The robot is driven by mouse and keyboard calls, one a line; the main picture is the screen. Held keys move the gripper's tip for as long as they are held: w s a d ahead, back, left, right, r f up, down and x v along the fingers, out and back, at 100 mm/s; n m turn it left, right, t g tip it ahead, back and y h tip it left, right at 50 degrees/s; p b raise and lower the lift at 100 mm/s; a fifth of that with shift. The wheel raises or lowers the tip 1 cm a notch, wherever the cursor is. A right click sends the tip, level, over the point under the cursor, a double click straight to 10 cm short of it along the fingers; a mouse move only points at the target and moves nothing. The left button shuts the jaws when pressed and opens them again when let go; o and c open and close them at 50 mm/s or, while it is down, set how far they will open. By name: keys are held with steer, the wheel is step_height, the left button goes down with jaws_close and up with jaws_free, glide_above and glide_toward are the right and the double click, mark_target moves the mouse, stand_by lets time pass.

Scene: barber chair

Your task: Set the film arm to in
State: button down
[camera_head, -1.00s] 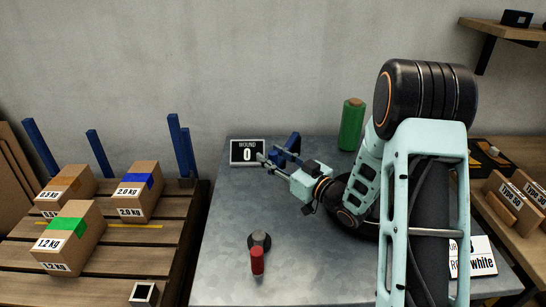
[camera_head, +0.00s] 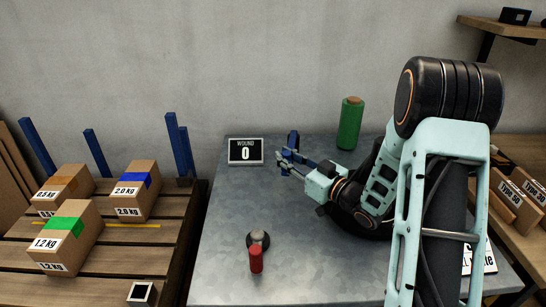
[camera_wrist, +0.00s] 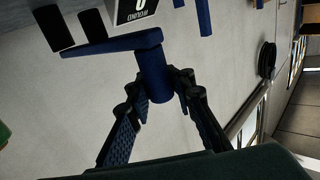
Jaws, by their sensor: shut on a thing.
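The film arm (camera_wrist: 120,48) is blue. In the wrist view, its bar runs across the upper middle and a round blue peg (camera_wrist: 156,78) hangs from it. My gripper (camera_wrist: 164,88) is shut on this peg, with a dark finger on either side. In the head view, my gripper (camera_head: 284,162) is at the back of the grey table, just right of the WOUND display (camera_head: 245,151), which reads 0. A blue part of the film-arm fixture (camera_head: 293,139) shows behind it; my fingers hide much of the rest.
A green film roll (camera_head: 350,124) stands right of my gripper at the table's back. A red-handled lever (camera_head: 256,259) is near the front. Cartons (camera_head: 66,238) sit on the pallet at left. The grey table (camera_head: 225,215) is clear at left centre.

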steer(key=d, duration=0.4)
steer(key=shift+s+d+f, duration=0.15)
steer(key=shift+s+d, duration=0.05)
steer(key=shift+s, duration=0.05)
steer(key=c, duration=2)
jaws_free()
steer(key=shift+s, duration=0.1)
steer(key=shift+c, duration=0.2)
steer(key=o, duration=0.3)
steer(key=v, duration=1.2)
steer(key=shift+c, duration=0.3)
